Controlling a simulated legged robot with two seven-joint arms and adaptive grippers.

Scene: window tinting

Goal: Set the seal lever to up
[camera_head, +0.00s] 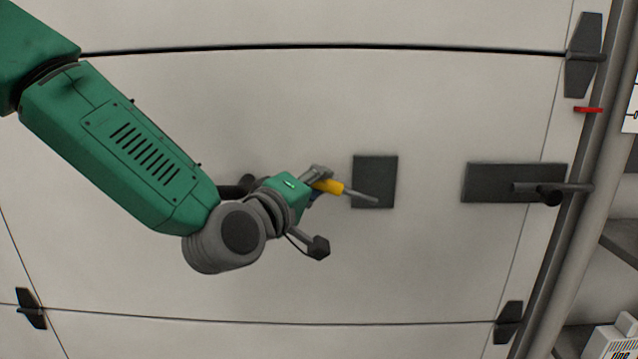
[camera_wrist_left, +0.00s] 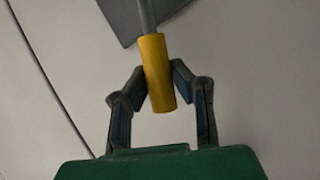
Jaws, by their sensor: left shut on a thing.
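The seal lever is a grey rod with a yellow handle (camera_head: 328,186), coming off a dark square plate (camera_head: 374,182) on the pale panel in the head view. The handle points left and slightly up from the plate. My left gripper (camera_head: 318,182) is at the handle, its fingers shut on it. In the left wrist view the yellow handle (camera_wrist_left: 157,75) sits between the two fingers (camera_wrist_left: 158,88), and the dark plate (camera_wrist_left: 178,8) shows at the top. My right gripper is not in view.
A dark rectangular plate with a bar handle (camera_head: 515,183) is on the panel to the right. Black hinges (camera_head: 583,55) and a grey vertical pipe (camera_head: 575,215) line the right edge. A small red piece (camera_head: 588,110) sits near the pipe. The panel below the lever is clear.

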